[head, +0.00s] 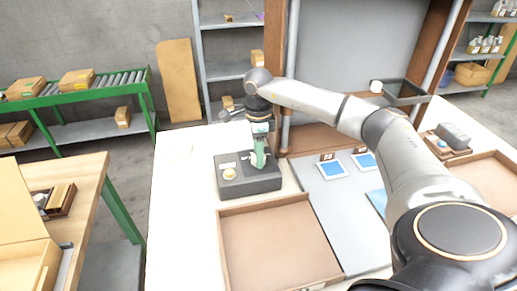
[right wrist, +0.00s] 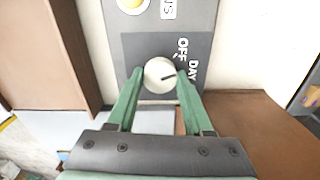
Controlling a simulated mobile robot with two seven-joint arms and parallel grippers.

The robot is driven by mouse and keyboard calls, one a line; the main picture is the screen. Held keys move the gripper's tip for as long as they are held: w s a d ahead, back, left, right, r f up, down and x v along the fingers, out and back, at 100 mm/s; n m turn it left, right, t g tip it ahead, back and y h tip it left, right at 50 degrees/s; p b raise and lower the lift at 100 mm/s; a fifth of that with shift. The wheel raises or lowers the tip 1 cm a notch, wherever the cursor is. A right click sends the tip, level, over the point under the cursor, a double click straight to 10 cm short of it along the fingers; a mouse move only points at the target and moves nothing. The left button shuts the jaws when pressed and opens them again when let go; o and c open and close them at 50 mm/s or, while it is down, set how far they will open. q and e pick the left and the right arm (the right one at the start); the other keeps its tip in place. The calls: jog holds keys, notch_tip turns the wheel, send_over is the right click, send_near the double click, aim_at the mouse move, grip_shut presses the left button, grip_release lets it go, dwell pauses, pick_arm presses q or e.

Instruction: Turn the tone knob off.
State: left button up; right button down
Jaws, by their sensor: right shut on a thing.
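The tone knob (right wrist: 158,76) is a round, pale knob with a dark pointer line, on a dark control box (head: 262,184). In the right wrist view the pointer aims right, toward the word DAY (right wrist: 193,70); the word OFF (right wrist: 182,49) stands just above that. My right gripper (head: 259,160) reaches down onto the box from above. In the right wrist view its green fingers (right wrist: 158,85) are shut on the knob, one on each side. In the head view the gripper mostly hides the knob. My left gripper is not in view.
A yellow button (head: 229,174) sits on the left of the same box. A shallow brown tray (head: 222,250) lies in front of it, and a grey board with blue-marked cards (head: 332,170) lies to the right. The white table left of the box is clear.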

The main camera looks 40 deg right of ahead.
jog(key=n, duration=0.5)
jog(key=shift+r+n, duration=0.1)
jog(key=shift+n, duration=0.6)
jog(key=shift+c, duration=1.5)
grip_release()
notch_tip(320, 180, up, 12)
jog(key=shift+r, duration=0.2)
jog(key=shift+s, duration=0.1)
